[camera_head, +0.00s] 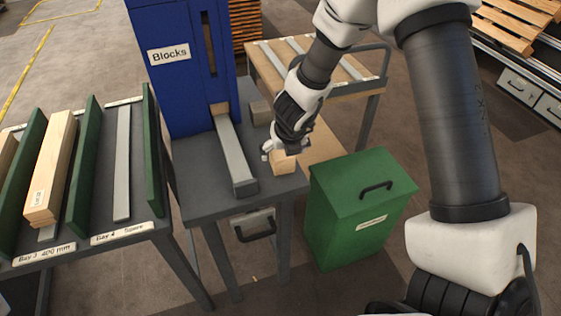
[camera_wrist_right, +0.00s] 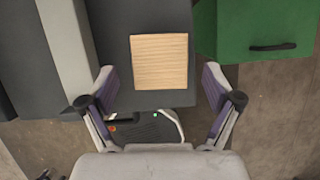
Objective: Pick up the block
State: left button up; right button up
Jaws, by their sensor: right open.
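The block (camera_head: 283,163) is a light wooden piece on the grey table, close to its front right corner. It also shows in the right wrist view (camera_wrist_right: 159,61) as a square with fine grain lines, ahead of my fingers. My right gripper (camera_head: 268,150) is above and beside the block in the head view and partly covers it. In the right wrist view my right gripper (camera_wrist_right: 162,95) is open, its two fingers apart on either side of the block's near edge. Whether a finger touches the block cannot be told. My left gripper is not in view.
A blue dispenser labelled Blocks (camera_head: 170,70) stands at the table's back, with a grey rail (camera_head: 235,160) in front. A green lidded bin (camera_head: 355,215) stands right of the table. Green-walled bays (camera_head: 84,165) are left.

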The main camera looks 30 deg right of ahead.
aim_at(283, 153)
jog(key=x, duration=0.3)
jog(key=shift+w+f+b, duration=0.2)
jog(key=shift+f+b, duration=0.1)
jog(key=shift+f, duration=0.05)
jog(key=shift+s+r, duration=0.1)
jog(key=c, duration=1.3)
notch_tip(283, 153, up, 18)
jog(key=p, duration=1.1)
jog(key=shift+p, duration=0.35)
